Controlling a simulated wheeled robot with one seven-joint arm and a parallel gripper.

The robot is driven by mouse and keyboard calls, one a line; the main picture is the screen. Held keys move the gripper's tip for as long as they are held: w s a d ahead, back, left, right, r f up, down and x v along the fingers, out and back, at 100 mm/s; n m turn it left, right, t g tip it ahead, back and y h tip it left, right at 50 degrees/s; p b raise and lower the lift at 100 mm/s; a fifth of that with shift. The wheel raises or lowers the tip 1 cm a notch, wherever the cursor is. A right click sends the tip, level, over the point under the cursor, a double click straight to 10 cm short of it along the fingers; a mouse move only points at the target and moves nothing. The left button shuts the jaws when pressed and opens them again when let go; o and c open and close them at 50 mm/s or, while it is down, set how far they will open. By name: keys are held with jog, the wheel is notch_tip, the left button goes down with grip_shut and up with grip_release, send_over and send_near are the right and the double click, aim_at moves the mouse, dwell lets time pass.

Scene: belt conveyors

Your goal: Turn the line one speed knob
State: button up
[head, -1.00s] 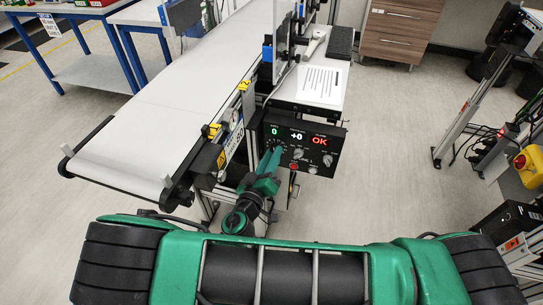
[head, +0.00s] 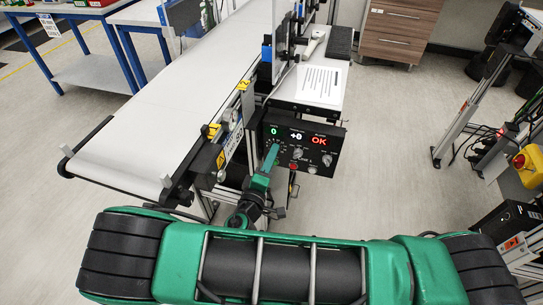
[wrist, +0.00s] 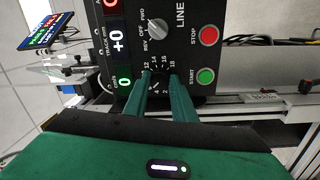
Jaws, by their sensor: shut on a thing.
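The black control panel (head: 305,148) hangs at the near end of the belt line. My gripper (head: 273,150) reaches its left part in the head view. In the wrist view the panel appears turned sideways, and the two green fingers of my gripper (wrist: 161,78) straddle the middle of a numbered dial (wrist: 160,64). They are shut on the line one speed knob, which is mostly hidden between them. The green readout (wrist: 124,81) shows 0.
A REV/OFF/FWD selector (wrist: 158,29), a red STOP button (wrist: 208,35) and a green START button (wrist: 206,76) sit near the dial. The white belt (head: 165,105) runs along the left.

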jog(key=shift+a+f, duration=0.1)
jog(key=shift+a, duration=0.1)
jog(key=o, duration=1.1)
jog(key=shift+d, duration=0.1)
jog(key=shift+c, duration=0.2)
jog(key=v, duration=1)
jog(key=shift+s, duration=0.35)
